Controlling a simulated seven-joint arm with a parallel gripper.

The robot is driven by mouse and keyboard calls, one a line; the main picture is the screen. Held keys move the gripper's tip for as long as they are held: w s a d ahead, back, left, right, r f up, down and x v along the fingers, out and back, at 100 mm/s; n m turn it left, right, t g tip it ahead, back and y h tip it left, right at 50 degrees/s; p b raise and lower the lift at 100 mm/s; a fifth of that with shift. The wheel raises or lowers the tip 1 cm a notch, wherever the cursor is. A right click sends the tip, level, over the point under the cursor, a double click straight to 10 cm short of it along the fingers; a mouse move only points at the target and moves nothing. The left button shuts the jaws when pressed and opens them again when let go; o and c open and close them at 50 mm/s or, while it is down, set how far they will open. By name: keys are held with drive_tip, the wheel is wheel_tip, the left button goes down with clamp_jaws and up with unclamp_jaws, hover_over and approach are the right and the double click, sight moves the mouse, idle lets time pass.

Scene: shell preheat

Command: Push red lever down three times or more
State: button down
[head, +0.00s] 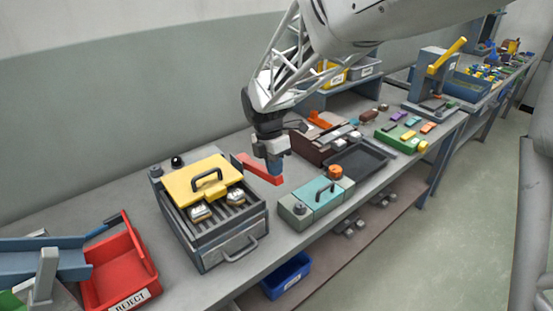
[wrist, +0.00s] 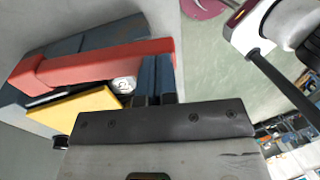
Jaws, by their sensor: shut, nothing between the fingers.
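The red lever (head: 262,173) is a flat red bar beside the grill's right side in the head view, partly hidden behind my gripper. In the wrist view the red lever (wrist: 100,62) runs across the upper left, its free end at the fingertips. My gripper (head: 274,172) points down at the lever. In the wrist view its two dark blue fingers (wrist: 156,62) are shut together and empty, overlapping the lever near its free end. I cannot tell whether they touch it. The grill (head: 232,232) has a yellow lid plate (head: 190,178) with a dark handle and metal pieces on its bars.
A teal-lidded box (head: 318,200) stands right of the gripper, with a dark tray (head: 362,160) behind it. A red reject bin (head: 120,265) is at the left. A brown rack (head: 318,150) stands behind the gripper. Some bench surface in front of the lever is bare.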

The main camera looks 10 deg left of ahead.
sight(279, 184)
drive_tip(key=shift+s+d+f+t+y, duration=0.15)
drive_tip(key=shift+f+t+y, duration=0.05)
drive_tip(key=shift+f, duration=0.25)
drive_tip(key=shift+s+d+f+t+y, duration=0.1)
drive_tip(key=shift+s+f+t+y, duration=0.1)
drive_tip(key=shift+f, duration=0.3)
drive_tip(key=shift+s+d+f+t+y, duration=0.1)
drive_tip(key=shift+d+f+t+y, duration=0.1)
drive_tip(key=shift+f, duration=0.25)
drive_tip(key=f, duration=0.4)
drive_tip(key=shift+s+d+f, duration=0.1)
drive_tip(key=shift+s+d, duration=0.1)
drive_tip(key=shift+s+f, duration=0.1)
drive_tip(key=shift+f, duration=0.35)
drive_tip(key=shift+s+d+f, duration=0.1)
wheel_tip(279, 184, up, 15)
drive_tip(key=s+d, duration=0.1)
drive_tip(key=shift+d, duration=0.2)
drive_tip(key=shift+m, duration=0.4)
